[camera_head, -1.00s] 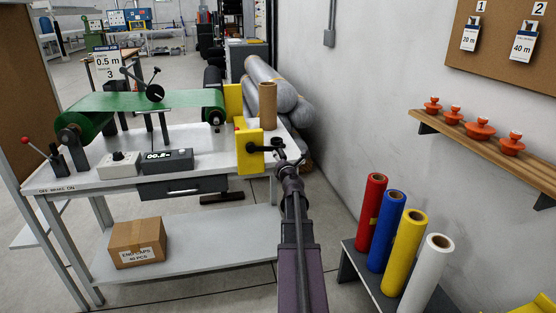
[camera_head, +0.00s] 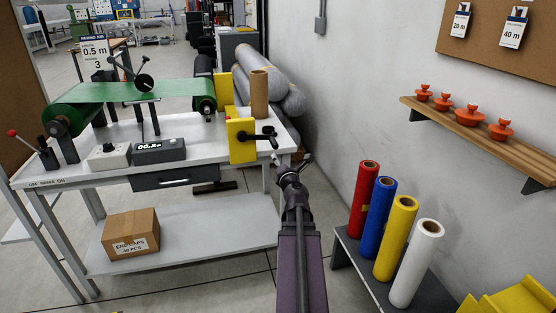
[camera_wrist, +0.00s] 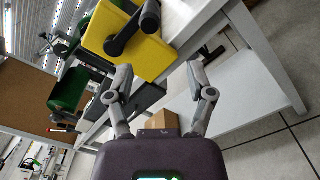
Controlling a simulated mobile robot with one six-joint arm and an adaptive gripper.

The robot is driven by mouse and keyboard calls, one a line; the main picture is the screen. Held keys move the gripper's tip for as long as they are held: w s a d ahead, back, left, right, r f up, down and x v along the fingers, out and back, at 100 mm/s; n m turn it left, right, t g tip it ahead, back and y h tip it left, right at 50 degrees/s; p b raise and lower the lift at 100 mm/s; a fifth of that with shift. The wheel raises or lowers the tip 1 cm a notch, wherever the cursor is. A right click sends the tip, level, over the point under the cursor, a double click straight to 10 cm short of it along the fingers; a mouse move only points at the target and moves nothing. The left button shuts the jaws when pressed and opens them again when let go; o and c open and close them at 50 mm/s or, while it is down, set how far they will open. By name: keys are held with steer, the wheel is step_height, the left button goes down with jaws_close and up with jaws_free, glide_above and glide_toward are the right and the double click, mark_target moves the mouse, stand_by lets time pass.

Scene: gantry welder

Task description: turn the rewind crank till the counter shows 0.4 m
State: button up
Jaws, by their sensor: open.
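The rewind crank (camera_head: 262,138) is black, on a yellow block (camera_head: 240,152) at the table's right end. Its arm points right in the head view. The crank arm (camera_wrist: 128,32) also shows at the top of the wrist view. The counter (camera_head: 158,151) is a dark box on the table. It appears to read 00.2; the last character is unclear. My gripper (camera_wrist: 158,70) is open and empty in the wrist view, with the crank beyond its fingertips. In the head view it is just below and right of the crank, apart from it; its fingers are small there.
Green film (camera_head: 130,92) runs between rollers above the table. A card (camera_head: 95,55) reads 0.5 m and 3. A brown tube (camera_head: 259,95) stands behind the crank. Coloured rolls (camera_head: 400,235) stand on a low bench at right. A wall shelf (camera_head: 480,140) holds orange knobs.

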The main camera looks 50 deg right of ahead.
steer(key=shift+r, duration=0.1)
steer(key=c, duration=0.6)
steer(key=shift+w+r+n+p, duration=0.2)
steer(key=shift+w+n+p, duration=0.1)
steer(key=c, duration=0.3)
steer(key=w+r+n+y+p, duration=0.1)
steer(key=w+n+p, duration=0.1)
steer(key=w+a+r+n+y+p, duration=0.1)
steer(key=w+n+p, duration=0.1)
steer(key=w+r+n+y+p, duration=0.1)
steer(key=n+y+p, duration=0.1)
steer(key=shift+w+a+r+n, duration=0.15)
steer(key=shift+w+a+n, duration=0.05)
steer(key=shift+w+n, duration=0.2)
jaws_close()
steer(key=w+r+n+g+y+p, duration=0.5)
steer(key=n+g+p, duration=0.4)
steer(key=n+p, duration=0.75)
steer(key=s+d+r+n+g+h+p, duration=0.2)
steer(key=d+r+g+p, duration=0.3)
steer(key=r+g+p, duration=0.3)
steer(key=shift+r+n+g+h+p, duration=0.45)
steer(key=shift+r+n+p, duration=0.35)
steer(key=shift+p, duration=1.1)
